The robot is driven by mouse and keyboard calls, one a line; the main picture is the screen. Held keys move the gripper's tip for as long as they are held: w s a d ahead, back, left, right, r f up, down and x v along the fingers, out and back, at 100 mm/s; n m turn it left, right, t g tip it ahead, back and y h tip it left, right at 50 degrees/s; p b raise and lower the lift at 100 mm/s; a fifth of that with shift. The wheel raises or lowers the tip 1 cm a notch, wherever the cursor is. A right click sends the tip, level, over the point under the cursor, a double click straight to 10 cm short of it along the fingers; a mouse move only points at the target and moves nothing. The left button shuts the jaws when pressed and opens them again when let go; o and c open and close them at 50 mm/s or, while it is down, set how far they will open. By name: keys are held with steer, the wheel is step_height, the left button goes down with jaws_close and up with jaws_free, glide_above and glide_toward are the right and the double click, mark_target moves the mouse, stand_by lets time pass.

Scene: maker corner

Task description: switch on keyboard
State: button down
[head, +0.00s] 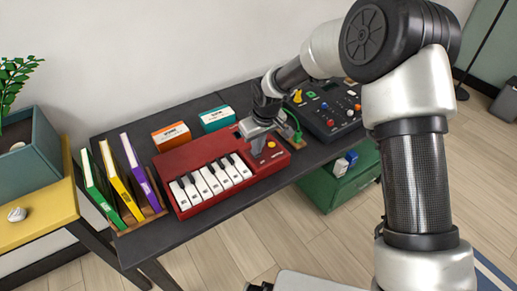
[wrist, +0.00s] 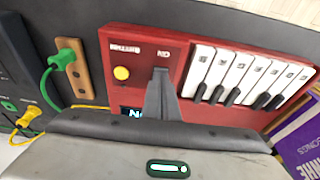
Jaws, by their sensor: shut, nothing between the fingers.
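The red keyboard (head: 190,155) lies on the dark table, its white and black keys along the front left. It fills the middle of the wrist view (wrist: 185,40). A round yellow button (wrist: 121,73) sits on its panel near white lettering; it shows in the head view too (head: 271,144). A small dark display (wrist: 130,112) with light characters is partly hidden by my gripper. My gripper (head: 257,150) is shut and empty, pointing down over the panel between button and keys. Its fingertips (wrist: 160,72) appear beside the button; I cannot tell whether they touch the panel.
A wooden strip with a green plug (wrist: 68,56) lies beside the keyboard. A dark control box (head: 328,112) stands behind right. Orange (head: 171,136) and teal (head: 217,119) boxes stand behind the keyboard. Upright books (head: 118,180) stand at left. A green drawer unit (head: 325,190) is below.

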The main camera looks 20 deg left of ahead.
steer(key=shift+w+a+r, duration=0.1)
steer(key=shift+w+a, duration=0.05)
steer(key=shift+a, duration=0.05)
steer(key=shift+r, duration=0.3)
steer(key=p+v, duration=0.2)
steer(key=v, duration=0.1)
steer(key=p+v, duration=0.1)
steer(key=shift+w+a+r, duration=0.15)
steer(key=shift+r, duration=0.2)
steer(key=s+d+r, duration=0.3)
steer(key=r, duration=0.4)
steer(key=shift+d+r, duration=0.2)
steer(key=shift+r, duration=0.15)
steer(key=s+d+r+m+t+h+p, duration=0.15)
steer(key=d+r+p, duration=0.25)
steer(key=d+r, duration=0.7)
steer(key=s+d+r+m+t+p, duration=0.2)
steer(key=s+d+r+m+p, duration=0.5)
steer(key=s+d+r, duration=1)
steer(key=s+d+m, duration=0.1)
steer(key=s, duration=0.2)
steer(key=shift+s+h, duration=0.25)
steer(key=shift+h, duration=0.1)
